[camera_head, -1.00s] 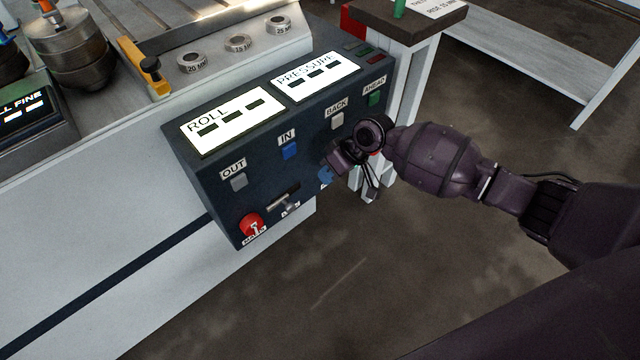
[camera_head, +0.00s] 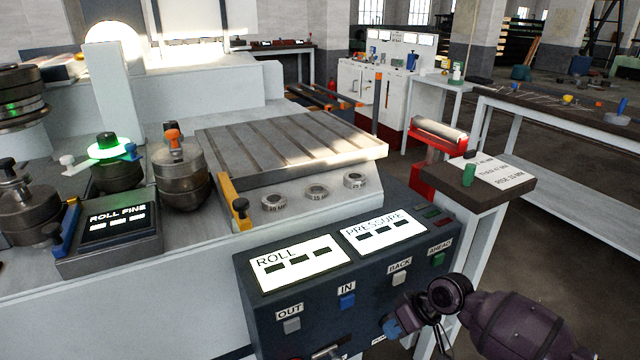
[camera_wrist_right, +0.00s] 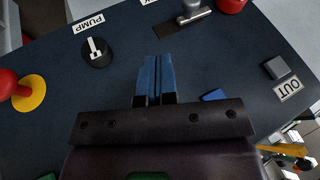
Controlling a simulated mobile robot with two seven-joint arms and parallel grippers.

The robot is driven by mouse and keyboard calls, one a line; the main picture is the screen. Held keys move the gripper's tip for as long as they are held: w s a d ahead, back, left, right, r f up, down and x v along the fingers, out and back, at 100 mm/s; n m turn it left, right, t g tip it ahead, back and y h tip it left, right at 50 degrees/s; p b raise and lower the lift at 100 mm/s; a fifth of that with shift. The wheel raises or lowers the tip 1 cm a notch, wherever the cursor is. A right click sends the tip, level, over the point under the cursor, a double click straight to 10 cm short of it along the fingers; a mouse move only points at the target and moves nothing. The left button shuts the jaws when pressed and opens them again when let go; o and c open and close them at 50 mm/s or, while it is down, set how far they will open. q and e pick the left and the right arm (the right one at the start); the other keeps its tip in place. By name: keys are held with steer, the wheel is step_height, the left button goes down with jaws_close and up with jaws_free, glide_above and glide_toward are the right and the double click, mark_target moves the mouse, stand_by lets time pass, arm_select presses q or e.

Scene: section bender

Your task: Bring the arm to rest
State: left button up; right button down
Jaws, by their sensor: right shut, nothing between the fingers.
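My right gripper (camera_head: 391,327) is in front of the dark control panel (camera_head: 262,325), below the grey BACK button (camera_head: 399,279) and right of the blue IN button (camera_head: 347,301). Its blue fingers are pressed together with nothing between them. They show in the right wrist view (camera_wrist_right: 154,72) over the dark panel face; whether they touch it I cannot tell. My right arm (camera_head: 515,328) comes in from the lower right. My left gripper is not in view.
In the wrist view, a PUMP switch (camera_wrist_right: 96,52), a red mushroom button (camera_wrist_right: 10,84), a lever (camera_wrist_right: 192,14) and the grey OUT button (camera_wrist_right: 276,68) surround the fingers. A small table (camera_head: 440,185) stands behind the panel. Open floor lies to the right.

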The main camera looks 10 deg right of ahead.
steer(key=s+a+f+m+t+h+p, duration=0.15)
steer(key=s+t+p, duration=0.4)
steer(key=s, duration=1.15)
arm_select(q)
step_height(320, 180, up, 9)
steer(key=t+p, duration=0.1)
steer(key=p, duration=0.3)
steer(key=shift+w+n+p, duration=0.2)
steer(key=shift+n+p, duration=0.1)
steer(key=shift+p, duration=0.1)
arm_select(e)
steer(key=s+d+r+m+t+h, duration=0.1)
steer(key=s+d+r+h, duration=0.1)
steer(key=s, duration=0.6)
steer(key=s+d+r+m+t+h, duration=0.1)
steer(key=s+d+r, duration=0.3)
steer(key=s, duration=0.5)
steer(key=shift+d+r+t+h, duration=0.3)
steer(key=shift+r+t+h, duration=0.3)
steer(key=shift+h, duration=0.25)
